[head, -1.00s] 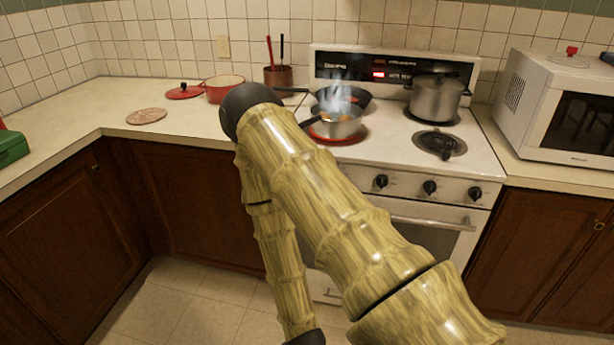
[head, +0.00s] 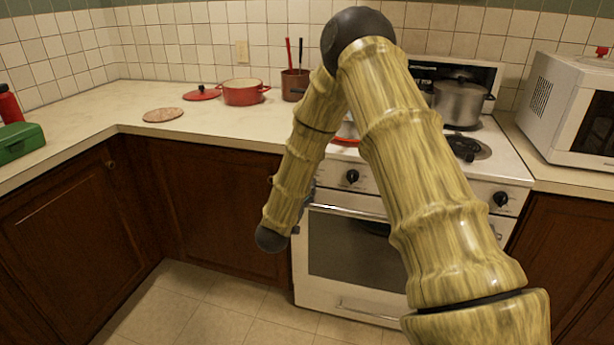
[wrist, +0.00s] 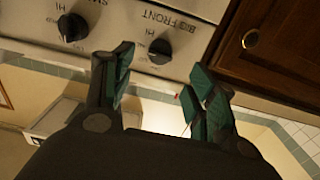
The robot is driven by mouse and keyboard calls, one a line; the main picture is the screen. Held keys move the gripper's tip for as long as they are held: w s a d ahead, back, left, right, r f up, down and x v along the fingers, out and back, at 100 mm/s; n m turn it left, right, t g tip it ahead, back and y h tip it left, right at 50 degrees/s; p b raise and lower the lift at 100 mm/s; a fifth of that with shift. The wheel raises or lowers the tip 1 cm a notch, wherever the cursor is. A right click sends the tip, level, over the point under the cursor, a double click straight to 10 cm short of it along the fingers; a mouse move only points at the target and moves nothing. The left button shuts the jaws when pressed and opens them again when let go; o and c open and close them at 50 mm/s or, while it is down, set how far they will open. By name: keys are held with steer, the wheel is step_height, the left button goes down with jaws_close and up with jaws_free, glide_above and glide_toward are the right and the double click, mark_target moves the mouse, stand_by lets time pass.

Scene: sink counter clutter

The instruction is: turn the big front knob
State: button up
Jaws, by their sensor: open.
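The big front knob (wrist: 160,51) is black and round, on the white stove panel beside its printed label in the wrist view. My gripper (wrist: 160,72) is open, its two green-padded fingers apart on either side of the knob's lower edge in that picture. Nothing is between the fingers, and no contact shows. In the head view my forearm hides most of the gripper; the leftmost visible stove knob (head: 352,176), which appears to be this knob, is just right of it.
A neighbouring black knob (wrist: 72,27) is left of it in the wrist view. A brown cabinet (wrist: 285,50) adjoins the panel. On the stove stands a steel pot (head: 460,102). A microwave (head: 570,110) is at right. A red pot (head: 243,92) sits on the counter.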

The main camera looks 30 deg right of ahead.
steer(key=x, duration=0.8)
steer(key=shift+w+d+f, duration=0.1)
steer(key=c, duration=1)
steer(key=shift+c, duration=0.2)
